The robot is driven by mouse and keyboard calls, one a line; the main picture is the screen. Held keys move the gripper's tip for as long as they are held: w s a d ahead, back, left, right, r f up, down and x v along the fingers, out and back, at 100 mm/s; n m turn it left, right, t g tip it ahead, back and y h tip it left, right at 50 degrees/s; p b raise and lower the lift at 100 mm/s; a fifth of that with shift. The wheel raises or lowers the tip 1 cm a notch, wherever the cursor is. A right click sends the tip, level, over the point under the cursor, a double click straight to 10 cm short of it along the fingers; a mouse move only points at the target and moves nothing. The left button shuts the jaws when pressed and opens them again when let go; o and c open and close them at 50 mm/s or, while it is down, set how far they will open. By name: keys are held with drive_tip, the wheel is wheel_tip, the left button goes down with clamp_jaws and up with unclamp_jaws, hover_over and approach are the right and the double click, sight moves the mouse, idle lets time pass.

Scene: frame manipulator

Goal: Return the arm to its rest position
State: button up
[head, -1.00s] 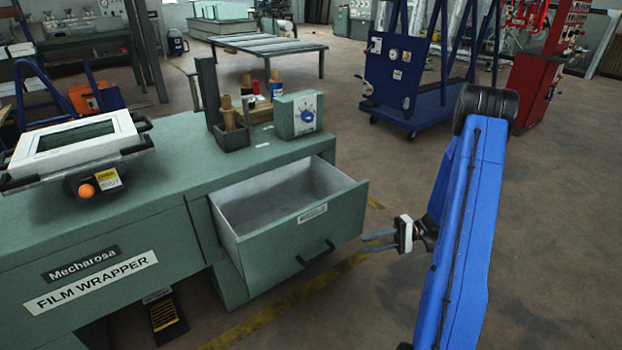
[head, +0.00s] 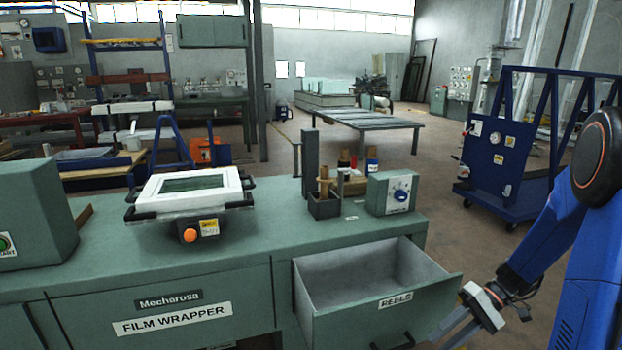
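My gripper (head: 452,332) is at the lower right of the head view, just right of the open drawer's front. Its two grey fingers point down and left, spaced apart with nothing between them. I cannot tell whether the fingers touch the drawer front. My blue arm (head: 560,245) comes in from the right edge, with its upper joint high and its forearm reaching down to the left.
The green film wrapper bench (head: 240,265) fills the left and middle. Its drawer (head: 375,315), labelled REELS, is pulled out and looks empty. A blue wheeled frame (head: 500,150) stands behind my arm. Open floor (head: 440,190) lies between bench and frame.

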drive_tip(key=s+a+r+t+h, duration=0.4)
drive_tip(key=s+r+t+h, duration=0.4)
drive_tip(key=s+r, duration=0.7)
drive_tip(key=s+h, duration=0.1)
drive_tip(key=h, duration=0.1)
drive_tip(key=shift+s+h, duration=0.3)
drive_tip(key=shift+s, duration=0.05)
